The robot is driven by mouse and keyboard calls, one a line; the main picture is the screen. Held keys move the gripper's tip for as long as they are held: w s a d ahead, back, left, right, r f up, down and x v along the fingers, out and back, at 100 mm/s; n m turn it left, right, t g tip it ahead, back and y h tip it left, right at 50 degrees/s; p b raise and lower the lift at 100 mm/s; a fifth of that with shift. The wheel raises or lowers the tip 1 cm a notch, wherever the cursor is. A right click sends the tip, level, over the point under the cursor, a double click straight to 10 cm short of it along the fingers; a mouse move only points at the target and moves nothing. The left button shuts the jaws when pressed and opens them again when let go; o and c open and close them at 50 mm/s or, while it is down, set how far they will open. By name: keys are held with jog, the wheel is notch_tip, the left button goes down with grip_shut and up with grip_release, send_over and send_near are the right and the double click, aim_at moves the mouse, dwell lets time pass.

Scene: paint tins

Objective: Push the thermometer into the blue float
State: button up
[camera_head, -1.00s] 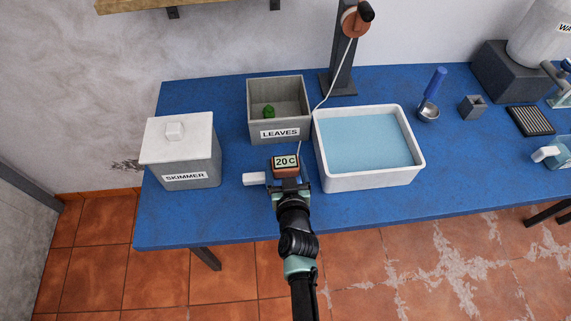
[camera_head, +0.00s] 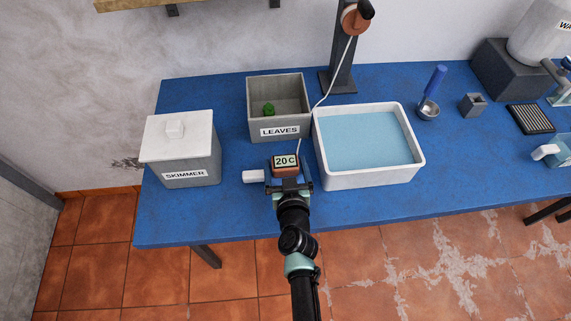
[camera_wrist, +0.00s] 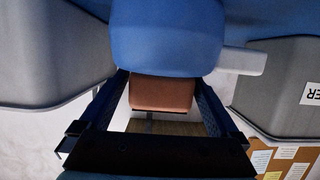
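The thermometer (camera_head: 285,169) is a small red-brown block with a "20 C" display. A thin pale cable runs from near it to a reel on a post. My gripper (camera_head: 290,184) points towards the wall and is shut on the thermometer, which shows between the fingers (camera_wrist: 163,92) in the wrist view. The blue float (camera_wrist: 165,38) fills the upper middle of that upside-down view, right against the thermometer's edge. Its white side stub shows in the head view (camera_head: 253,176), left of my gripper. Most of the float's body is hidden there. I cannot tell how deep the thermometer sits in it.
A white tub of water (camera_head: 417,165) stands just right of my gripper. The grey LEAVES bin (camera_head: 293,131) is behind it, and the lidded SKIMMER box (camera_head: 190,167) is to the left. The post with the cable reel (camera_head: 356,20) rises at the back. A blue-handled ladle (camera_head: 435,80) stands further right.

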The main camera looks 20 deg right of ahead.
jog(key=shift+a+f, duration=0.1)
jog(key=shift+f, duration=0.05)
jog(key=p+v, duration=0.2)
jog(key=v, duration=1.1)
jog(key=shift+p, duration=0.35)
jog(key=w+a+r+n+t+y, duration=0.15)
jog(key=w+r, duration=0.35)
jog(key=r, duration=0.6)
jog(key=w+a+r+n+t+y, duration=0.1)
jog(key=w+a+r+t, duration=0.25)
jog(key=r, duration=0.75)
jog(key=w+a+r+n+t+y, duration=0.1)
jog(key=w+r, duration=0.4)
jog(key=r, duration=0.6)
jog(key=s+a+r+t, duration=0.1)
jog(key=a+r+t, duration=0.1)
jog(key=r, duration=0.7)
jog(key=s+a+r+t, duration=0.2)
jog(key=r, duration=0.7)
jog(key=s+a+r+t, duration=0.1)
jog(key=s+r, duration=0.4)
jog(key=r, duration=0.3)
jog(key=s+a+r+t, duration=0.1)
jog(key=s+r+t, duration=0.1)
jog(key=s+r, duration=0.4)
notch_tip(320, 180, up, 2)
jog(key=shift+a+r, duration=0.2)
jog(key=shift+a, duration=0.15)
